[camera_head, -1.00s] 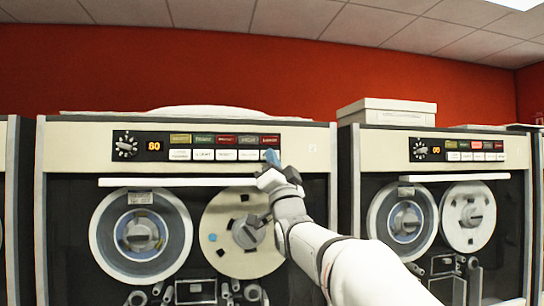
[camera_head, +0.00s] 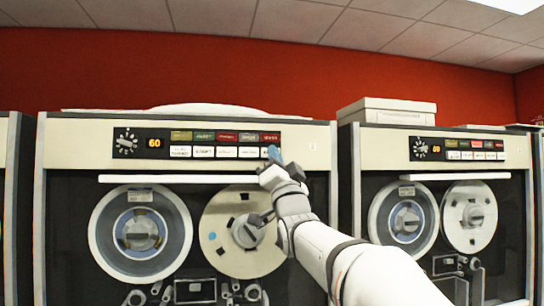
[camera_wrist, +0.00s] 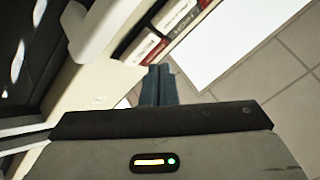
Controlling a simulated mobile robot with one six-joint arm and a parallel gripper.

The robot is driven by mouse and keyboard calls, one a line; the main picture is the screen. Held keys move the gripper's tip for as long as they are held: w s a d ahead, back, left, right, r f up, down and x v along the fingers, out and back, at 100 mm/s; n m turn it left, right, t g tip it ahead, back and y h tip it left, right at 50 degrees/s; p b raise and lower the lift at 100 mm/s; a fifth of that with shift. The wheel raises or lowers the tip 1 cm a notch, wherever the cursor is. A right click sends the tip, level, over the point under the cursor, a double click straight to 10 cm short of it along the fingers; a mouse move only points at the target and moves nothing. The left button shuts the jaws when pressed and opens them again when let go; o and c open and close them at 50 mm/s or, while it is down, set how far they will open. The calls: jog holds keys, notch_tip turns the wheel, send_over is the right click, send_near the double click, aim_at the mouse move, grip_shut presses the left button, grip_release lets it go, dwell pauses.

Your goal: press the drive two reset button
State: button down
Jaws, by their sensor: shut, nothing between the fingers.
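The nearer tape drive (camera_head: 75,146) carries a dark control strip with an orange number display (camera_head: 154,143), a row of coloured buttons (camera_head: 227,137) and a row of white buttons (camera_head: 202,152) below. Their labels are too small to read, so I cannot tell which is the reset button. My gripper (camera_head: 273,155) is shut and empty at the right end of the white row, hiding the last button there. In the wrist view its dark fingers (camera_wrist: 159,86) lie together beside the end of the button strip (camera_wrist: 150,46). Contact with a button cannot be told.
A second tape drive (camera_head: 375,146) with a similar strip stands to the right, with a white box (camera_head: 390,112) on top. A pale handle bar (camera_head: 190,179) runs just below the nearer strip. Reels (camera_head: 140,237) sit lower down.

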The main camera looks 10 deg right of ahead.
jog(key=s+b, duration=0.2)
jog(key=s, duration=0.2)
jog(key=shift+s+b, duration=0.25)
jog(key=shift+b, duration=0.1)
jog(key=shift+f, duration=0.1)
dwell(0.5)
notch_tip(320, 180, down, 29)
jog(key=s+d+n+g+h, duration=0.1)
jog(key=s+n+g+h, duration=0.15)
jog(key=g, duration=0.95)
jog(key=s+f+n+g, duration=0.3)
jog(key=s+f+g, duration=0.8)
jog(key=s+f, duration=1.3)
notch_tip(320, 180, down, 2)
jog(key=shift+a+f+n+g, duration=0.15)
jog(key=shift+a+n+g, duration=0.15)
jog(key=shift+n+g, duration=0.1)
